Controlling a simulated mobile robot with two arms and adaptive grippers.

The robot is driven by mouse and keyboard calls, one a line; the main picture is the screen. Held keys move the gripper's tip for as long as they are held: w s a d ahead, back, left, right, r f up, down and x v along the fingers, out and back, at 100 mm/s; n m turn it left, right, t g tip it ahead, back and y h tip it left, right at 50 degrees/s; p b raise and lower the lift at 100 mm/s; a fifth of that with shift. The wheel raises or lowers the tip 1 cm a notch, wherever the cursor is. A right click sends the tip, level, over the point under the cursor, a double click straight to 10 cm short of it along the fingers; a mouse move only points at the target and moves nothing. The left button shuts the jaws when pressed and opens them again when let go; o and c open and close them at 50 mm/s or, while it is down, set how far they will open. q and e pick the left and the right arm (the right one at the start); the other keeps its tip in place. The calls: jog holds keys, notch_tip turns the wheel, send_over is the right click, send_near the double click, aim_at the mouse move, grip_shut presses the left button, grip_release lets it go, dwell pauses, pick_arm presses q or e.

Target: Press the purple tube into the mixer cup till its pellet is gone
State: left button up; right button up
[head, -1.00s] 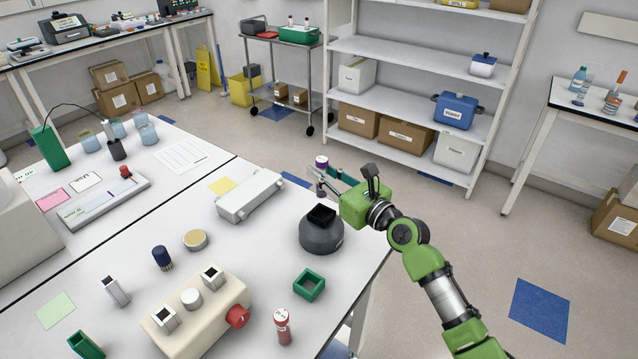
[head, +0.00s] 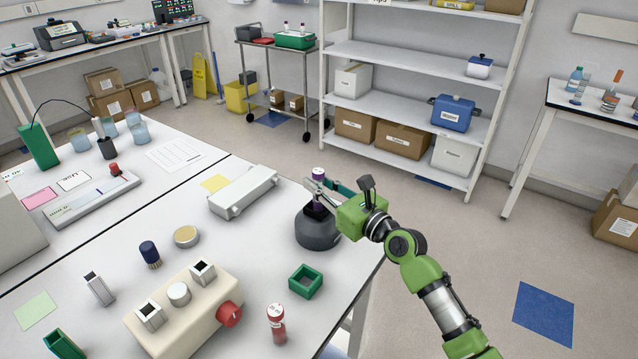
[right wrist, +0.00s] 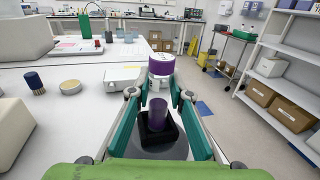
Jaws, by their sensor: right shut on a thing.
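The purple tube (head: 318,174) stands upright in my right gripper (head: 314,188), which is shut on it below the cap. The mixer (head: 318,236) is a dark grey dome with a black square cup on top. The tube is lined up over this cup. In the right wrist view, the tube's purple lower part (right wrist: 160,114) shows against the black cup (right wrist: 146,136). I cannot tell whether it touches the cup's bottom. No pellet can be made out. My left gripper is not in view.
A green square holder (head: 305,282) and a red-capped tube (head: 276,325) are nearer on the table. A cream block with a red knob (head: 229,314) stands to the left. A white bar-shaped device (head: 243,192) lies behind the mixer. The table's right edge is close to the mixer.

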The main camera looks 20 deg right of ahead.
aim_at(319, 171)
pick_arm(q)
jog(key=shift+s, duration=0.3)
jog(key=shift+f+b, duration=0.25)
jog(key=shift+b, duration=0.05)
pick_arm(e)
jog(key=shift+f, duration=0.65)
dwell(2.1)
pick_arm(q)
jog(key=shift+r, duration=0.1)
pick_arm(e)
jog(key=shift+r, duration=0.1)
dwell(1.1)
notch_tip(319, 171, up, 7)
jog(key=p, duration=0.8)
jog(key=shift+r, duration=0.1)
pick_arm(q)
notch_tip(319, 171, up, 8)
